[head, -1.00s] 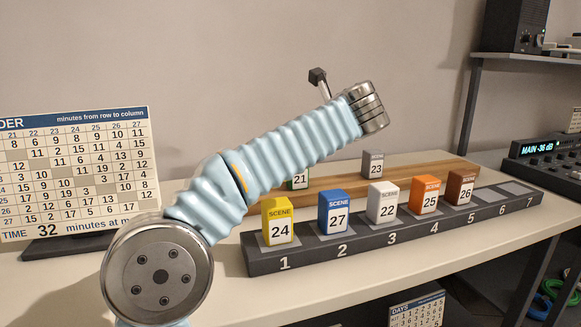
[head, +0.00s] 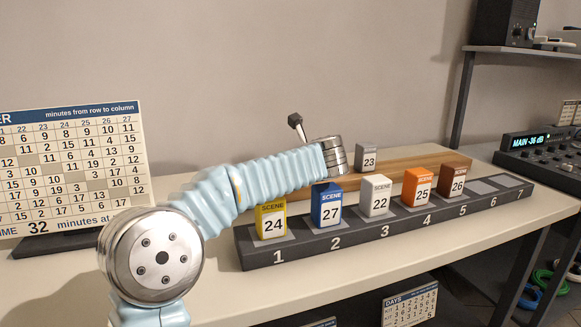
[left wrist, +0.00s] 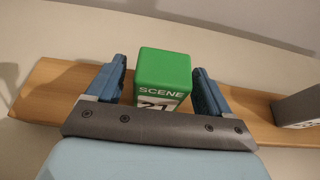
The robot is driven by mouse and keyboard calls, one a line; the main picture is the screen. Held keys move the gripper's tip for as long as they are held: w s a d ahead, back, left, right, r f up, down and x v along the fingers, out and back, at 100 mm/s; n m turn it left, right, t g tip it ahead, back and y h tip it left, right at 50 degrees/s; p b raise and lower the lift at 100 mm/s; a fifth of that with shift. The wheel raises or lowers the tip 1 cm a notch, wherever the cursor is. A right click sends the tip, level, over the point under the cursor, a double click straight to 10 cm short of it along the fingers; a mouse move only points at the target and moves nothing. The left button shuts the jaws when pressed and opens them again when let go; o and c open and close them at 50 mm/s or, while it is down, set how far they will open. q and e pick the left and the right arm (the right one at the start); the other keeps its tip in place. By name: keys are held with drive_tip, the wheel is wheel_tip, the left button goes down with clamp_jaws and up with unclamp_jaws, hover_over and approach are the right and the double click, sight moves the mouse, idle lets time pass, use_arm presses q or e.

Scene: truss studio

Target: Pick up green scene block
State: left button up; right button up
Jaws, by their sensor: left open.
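The green scene block (left wrist: 163,72), marked 21, stands on the wooden board in the left wrist view. My left gripper (left wrist: 165,85) is open, with one blue finger on each side of the block; I cannot tell whether they touch it. In the head view my left arm hides the green block and the gripper's fingers. My right gripper is not in view.
The wooden board (head: 425,169) also holds a grey block (head: 365,157), marked 23. In front is a dark numbered rack (head: 300,247) with yellow, blue, white, orange and brown blocks in slots 1 to 5; slots 6 and 7 are empty. A number chart (head: 70,165) stands at left.

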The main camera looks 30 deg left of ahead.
use_arm(q)
drive_tip(key=shift+w+a, duration=0.1)
drive_tip(key=shift+c, duration=0.2)
drive_tip(key=c, duration=0.9)
drive_tip(key=shift+c, duration=0.8)
drive_tip(key=shift+r, duration=0.1)
